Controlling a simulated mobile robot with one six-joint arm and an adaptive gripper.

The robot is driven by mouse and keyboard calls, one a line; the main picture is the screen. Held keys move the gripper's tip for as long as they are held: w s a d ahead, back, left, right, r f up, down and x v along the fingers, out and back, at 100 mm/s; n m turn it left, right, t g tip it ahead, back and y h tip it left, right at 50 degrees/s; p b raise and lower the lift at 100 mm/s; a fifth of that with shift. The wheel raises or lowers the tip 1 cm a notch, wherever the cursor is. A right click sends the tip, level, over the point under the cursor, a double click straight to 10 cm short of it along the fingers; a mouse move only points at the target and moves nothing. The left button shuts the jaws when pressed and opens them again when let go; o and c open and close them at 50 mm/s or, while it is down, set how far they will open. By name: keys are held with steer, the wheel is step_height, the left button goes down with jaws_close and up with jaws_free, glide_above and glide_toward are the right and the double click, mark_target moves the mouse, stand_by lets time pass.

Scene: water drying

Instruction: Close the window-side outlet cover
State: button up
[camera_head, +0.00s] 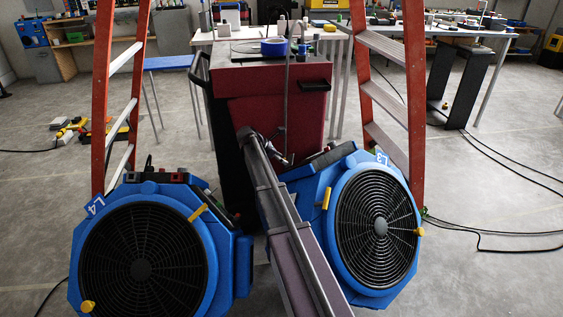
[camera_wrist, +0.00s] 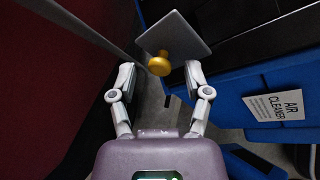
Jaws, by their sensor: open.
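In the wrist view a flat grey plate (camera_wrist: 176,38) with a round yellow knob (camera_wrist: 159,65) stands tilted beside a blue machine body (camera_wrist: 232,101). It looks like an outlet cover; whether it is the window-side one I cannot tell. My gripper (camera_wrist: 161,76) is open, its two fingers spread on either side of the knob. The knob lies at about fingertip level in the picture; contact is not clear. In the head view my arm reaches between two blue fan units, L4 (camera_head: 140,268) and L3 (camera_head: 378,228), and the plate cannot be made out.
A white "AIR CLEANER" label (camera_wrist: 276,107) is on the blue body. A dark red cabinet (camera_head: 272,118) stands behind the fans, its side close on the left in the wrist view. Orange ladders (camera_head: 416,100) flank it. Black cables (camera_head: 490,232) lie on the right floor.

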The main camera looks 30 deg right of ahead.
steer(key=shift+c, duration=0.2)
jaws_close()
